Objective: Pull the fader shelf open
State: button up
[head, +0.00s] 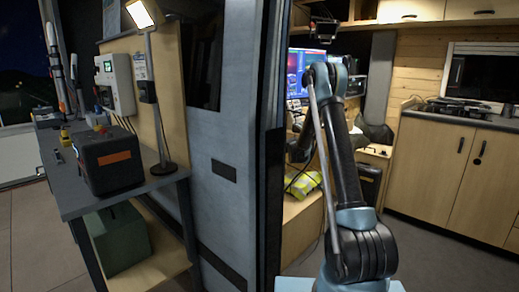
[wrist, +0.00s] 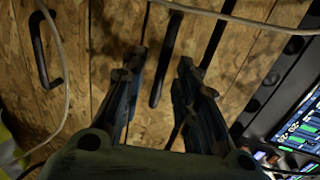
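In the wrist view my gripper (wrist: 161,62) is open, with its two dark fingers apart. A dark bar handle (wrist: 166,58) on a chipboard front (wrist: 110,40) shows in the gap between the fingers. I cannot tell how far the handle lies beyond the fingertips, and I see no clear contact. A second dark bar handle (wrist: 45,50) is on the chipboard at the left. I cannot tell for certain which front is the fader shelf. In the head view my arm reaches into the van, and my gripper cannot be made out.
Pale cables (wrist: 235,17) cross the wrist view. A black panel and lit screen (wrist: 298,135) are at the right. In the head view the door frame (head: 272,150) is close left of my arm, a hi-vis vest (head: 304,184) lies behind it, and cabinets (head: 440,165) are at right.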

jog(key=shift+w+a+f, duration=0.1)
jog(key=shift+w+a, duration=0.25)
jog(key=shift+a, duration=0.1)
